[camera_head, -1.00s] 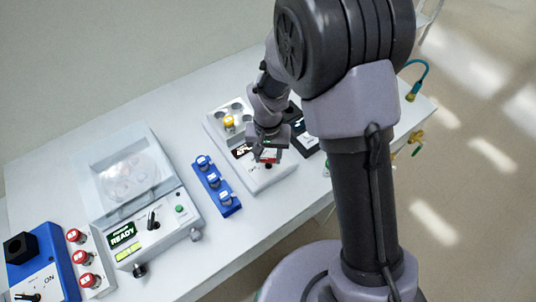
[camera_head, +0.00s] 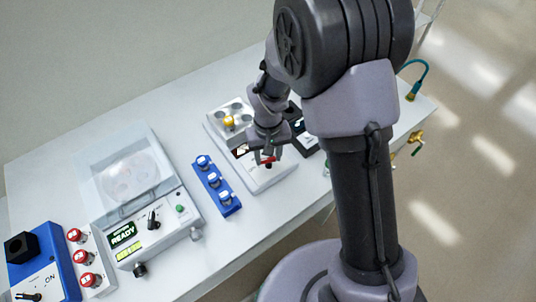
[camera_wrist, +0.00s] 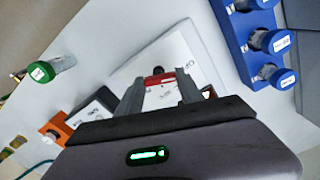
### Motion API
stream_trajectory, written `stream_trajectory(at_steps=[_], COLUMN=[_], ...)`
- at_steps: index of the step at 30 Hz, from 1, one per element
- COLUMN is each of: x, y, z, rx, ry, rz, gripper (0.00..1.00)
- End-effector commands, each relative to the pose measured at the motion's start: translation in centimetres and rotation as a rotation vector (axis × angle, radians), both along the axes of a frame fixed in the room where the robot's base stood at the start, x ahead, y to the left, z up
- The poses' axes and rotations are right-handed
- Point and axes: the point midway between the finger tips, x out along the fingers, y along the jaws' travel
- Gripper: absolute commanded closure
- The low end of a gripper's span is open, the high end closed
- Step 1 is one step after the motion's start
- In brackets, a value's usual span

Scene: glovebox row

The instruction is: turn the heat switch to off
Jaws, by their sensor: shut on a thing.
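The heater unit is a white block (camera_head: 221,136) with cups at its back and a switch at its front end. Its white panel also shows in the wrist view (camera_wrist: 190,55), with printing that seems to read OFF. My gripper (camera_head: 266,157) is low over the front end, pointing down. In the wrist view my gripper (camera_wrist: 160,88) has its two fingers on either side of a red part (camera_wrist: 159,88), which I take as the switch handle, and is shut on it. The red part also shows in the head view (camera_head: 267,160). The fingers and wrist hide much of the panel, so the switch's exact setting is unclear.
A blue rack with white-capped vials (camera_head: 214,184) stands left of the block. Further left is a clear-lidded machine (camera_head: 128,180) showing READY. A dark device (camera_head: 302,132) stands close on the right. Bare bench lies in front of the rack.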

Motion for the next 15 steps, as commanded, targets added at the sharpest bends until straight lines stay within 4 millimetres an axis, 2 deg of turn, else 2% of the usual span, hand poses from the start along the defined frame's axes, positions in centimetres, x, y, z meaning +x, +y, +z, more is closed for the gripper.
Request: stream_trajectory(at_steps=[3, 4, 7, 15], x=[0.07, 0.07, 0.06, 0.03], y=[0.02, 0.02, 0.01, 0.01], z=[0.05, 0.05, 0.04, 0.04], rx=[0.000, 0.000, 0.000, 0.000], ry=[-0.002, -0.002, -0.002, -0.001], rz=[0.003, 0.003, 0.002, 0.001], gripper=[0.97, 0.53, 0.35, 0.35])
